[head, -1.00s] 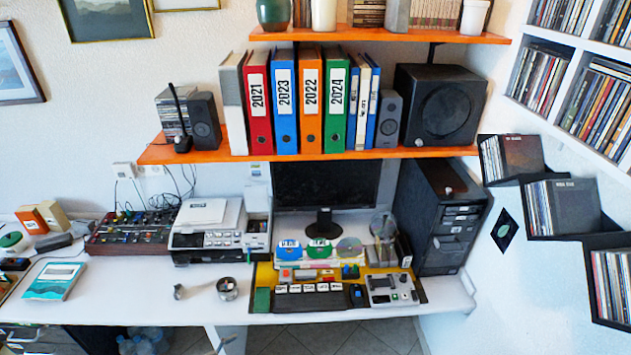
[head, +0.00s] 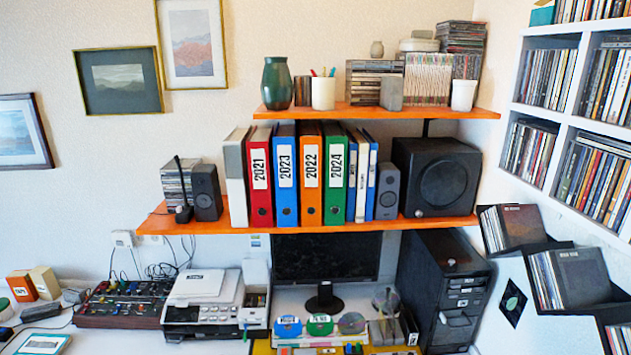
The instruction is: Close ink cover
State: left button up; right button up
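A white and grey printer (head: 205,290) stands on the desk, left of the monitor, in the head view. At its right side is an ink compartment (head: 255,300) with small coloured parts showing inside. A pale upright panel (head: 257,272) stands behind this compartment; it looks like the ink cover raised open. The front base of the printer is near the lower picture edge. Neither of my grippers shows in the head view.
A mixer (head: 122,303) sits left of the printer, with cables behind it. A monitor (head: 325,260) and a black computer tower (head: 443,290) stand to the right. An orange shelf (head: 215,227) with binders hangs above. The front of the desk is out of view.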

aim_at(255, 270)
jog(key=i+j+u, duration=0.15)
jog(key=i, duration=0.85)
